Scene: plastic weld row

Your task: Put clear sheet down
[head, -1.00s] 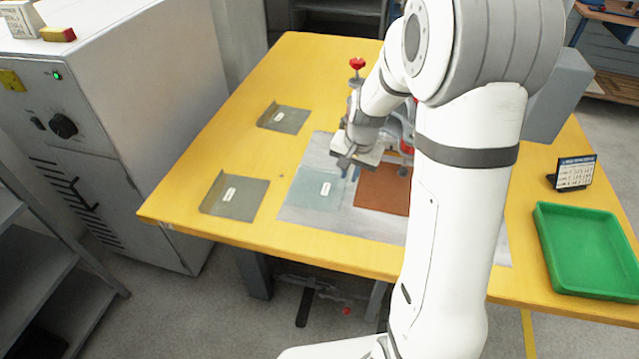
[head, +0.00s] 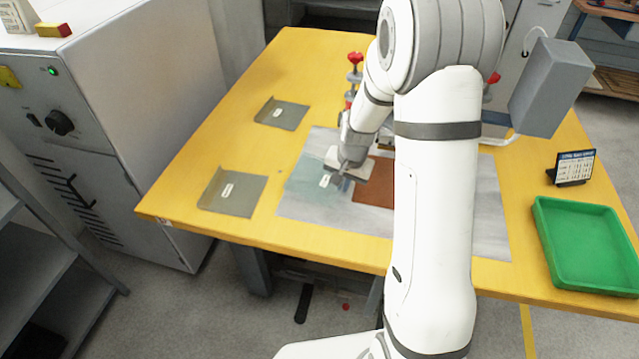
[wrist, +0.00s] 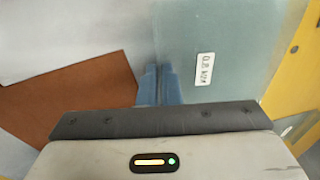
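The clear sheet (head: 308,192) is a thin, see-through greenish sheet with a small white label. It lies on or just above the left part of the grey mat (head: 384,219). In the wrist view the clear sheet (wrist: 230,45) fills the upper right. My gripper (head: 341,182) points down at the sheet's right edge, beside the brown sheet. In the wrist view my gripper's blue fingers (wrist: 161,85) are close together and appear shut on the sheet's edge. The fingertips' contact is small and partly hidden.
The brown sheet (head: 372,190) lies on the mat right of the clear sheet. Two grey sheets (head: 236,202) (head: 283,115) lie on the yellow table (head: 265,218) to the left. A green tray (head: 590,285) and a small sign (head: 573,168) stand at the right. Red-knobbed clamps (head: 354,62) rise behind my arm.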

